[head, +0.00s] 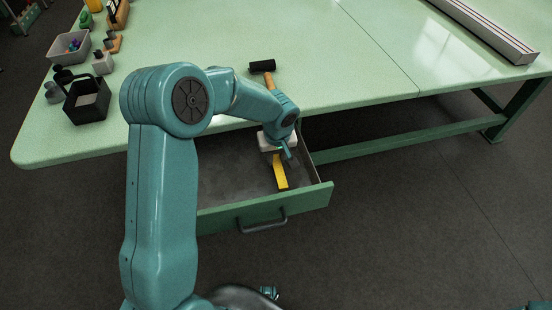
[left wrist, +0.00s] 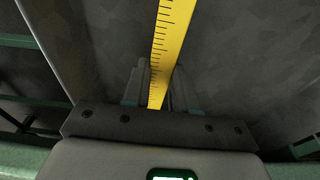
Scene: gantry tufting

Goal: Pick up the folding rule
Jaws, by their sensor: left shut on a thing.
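The yellow folding rule (head: 279,173) is inside the open drawer (head: 232,180) under the table, near the drawer's right side. In the left wrist view the rule (left wrist: 173,40) is a long yellow strip with black marks, running up from between the fingers. My left gripper (head: 287,157) reaches down into the drawer and is shut on the rule. In the left wrist view its dark fingers (left wrist: 156,92) stand on both sides of the strip. The rule's gripped end is partly hidden by the gripper.
The drawer's green front (head: 265,212) has a grey handle (head: 263,226). A black-headed mallet (head: 263,67) lies on the green tabletop (head: 370,75) behind my arm. A black box (head: 88,100) and a grey bin (head: 70,46) stand at the left. A long pale bar (head: 490,30) lies at the right.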

